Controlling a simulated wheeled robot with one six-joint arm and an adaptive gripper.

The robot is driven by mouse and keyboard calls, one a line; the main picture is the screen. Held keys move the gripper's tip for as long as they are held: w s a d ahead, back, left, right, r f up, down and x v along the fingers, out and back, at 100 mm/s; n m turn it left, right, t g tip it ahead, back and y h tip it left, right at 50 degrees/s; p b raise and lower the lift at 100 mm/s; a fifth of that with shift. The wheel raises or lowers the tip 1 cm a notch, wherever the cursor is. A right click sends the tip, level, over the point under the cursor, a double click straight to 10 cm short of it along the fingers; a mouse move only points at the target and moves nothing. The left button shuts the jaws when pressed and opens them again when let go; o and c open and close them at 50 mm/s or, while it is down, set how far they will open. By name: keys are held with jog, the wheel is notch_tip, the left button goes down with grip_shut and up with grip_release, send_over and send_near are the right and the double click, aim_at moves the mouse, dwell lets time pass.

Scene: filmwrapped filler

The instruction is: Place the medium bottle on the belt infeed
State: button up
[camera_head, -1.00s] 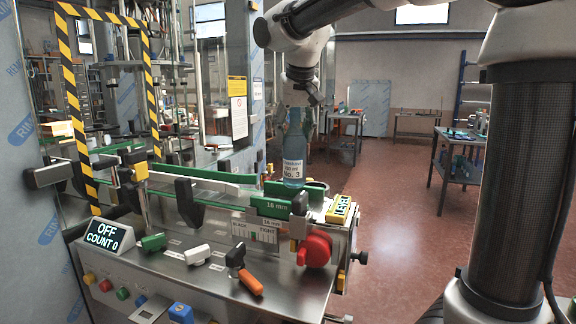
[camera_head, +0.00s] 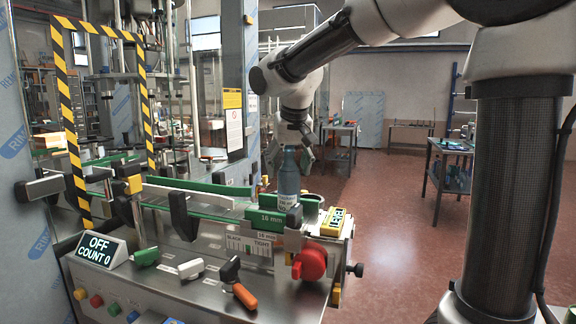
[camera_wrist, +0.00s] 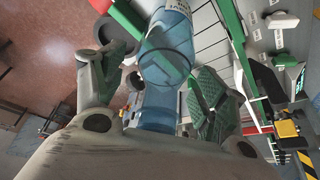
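The blue translucent bottle (camera_head: 288,184) with a white label stands upright at the right end of the conveyor, the belt infeed. Its lower part is partly hidden by the green 16 mm guide block (camera_head: 265,218). My gripper (camera_head: 304,158) is just behind and right of the bottle's neck. In the wrist view, the bottle (camera_wrist: 167,52) lies between the two spread fingers of my gripper (camera_wrist: 160,85). A gap shows on the left finger's side; the right finger is close, and I cannot tell if it touches. The gripper looks open.
A red knob (camera_head: 309,264) and yellow LEVEL block (camera_head: 334,221) sit at the infeed's right end. Green guide rails (camera_head: 200,187) run left along the belt. A counter sign (camera_head: 101,249) reads OFF, COUNT 0.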

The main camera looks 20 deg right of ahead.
jog(key=v, duration=1.2)
jog(key=s+d+f, duration=0.7)
jog(key=s+f, duration=0.2)
jog(key=s, duration=0.2)
jog(key=s+d+f, duration=0.8)
jog(key=s+f, duration=0.1)
jog(key=s, duration=0.3)
jog(key=shift+f, duration=0.25)
